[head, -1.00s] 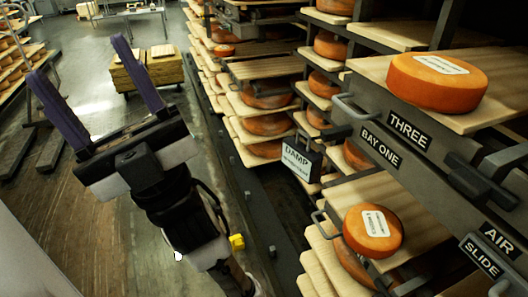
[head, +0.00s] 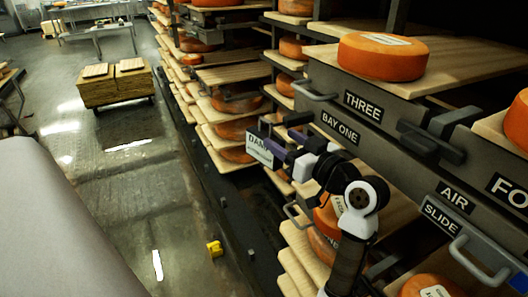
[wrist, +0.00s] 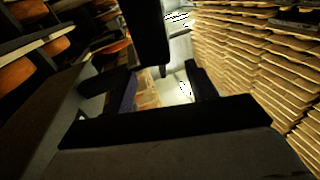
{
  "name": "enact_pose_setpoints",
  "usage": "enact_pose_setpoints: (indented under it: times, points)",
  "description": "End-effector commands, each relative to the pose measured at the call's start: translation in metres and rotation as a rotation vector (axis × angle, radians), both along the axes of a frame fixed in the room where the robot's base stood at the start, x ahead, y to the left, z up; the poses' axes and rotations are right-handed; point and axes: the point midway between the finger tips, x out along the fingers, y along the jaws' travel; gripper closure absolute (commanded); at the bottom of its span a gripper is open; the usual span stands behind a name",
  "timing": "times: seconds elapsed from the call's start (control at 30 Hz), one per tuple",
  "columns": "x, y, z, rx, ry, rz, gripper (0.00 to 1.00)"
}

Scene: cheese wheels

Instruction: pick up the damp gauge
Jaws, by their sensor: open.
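The damp gauge (head: 260,150) is a small dark box with a pale face lettered DAMP, hanging at the front of the cheese rack left of the BAY ONE label. My gripper (head: 284,146) is at its right side, with the purple fingers open and close to it. The fingers partly cover the gauge's right edge, and I cannot tell whether they touch it. In the wrist view my open gripper (wrist: 161,88) shows both fingers apart. A dark shape at the top there is too unclear to name.
An orange cheese wheel (head: 383,57) sits on the upper board above the THREE label (head: 363,106). Metal handles (head: 314,91) stick out from the rack front near my arm.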

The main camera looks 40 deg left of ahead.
Motion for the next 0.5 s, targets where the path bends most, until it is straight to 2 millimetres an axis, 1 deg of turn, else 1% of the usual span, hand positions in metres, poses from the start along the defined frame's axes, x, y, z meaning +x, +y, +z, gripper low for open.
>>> enact_pose_setpoints:
  times: [0.03,0.1,0.17,0.37,0.5]
  points:
    - [0.001,-0.004,-0.007,-0.016,0.008,0.018,0.44]
    - [0.0,-0.006,-0.011,-0.03,0.014,0.038,0.44]
    - [0.0,-0.004,-0.013,-0.037,0.018,0.048,0.44]
    - [0.001,0.017,-0.013,-0.038,0.018,0.05,0.44]
    - [0.003,0.036,-0.017,-0.039,0.019,0.05,0.44]
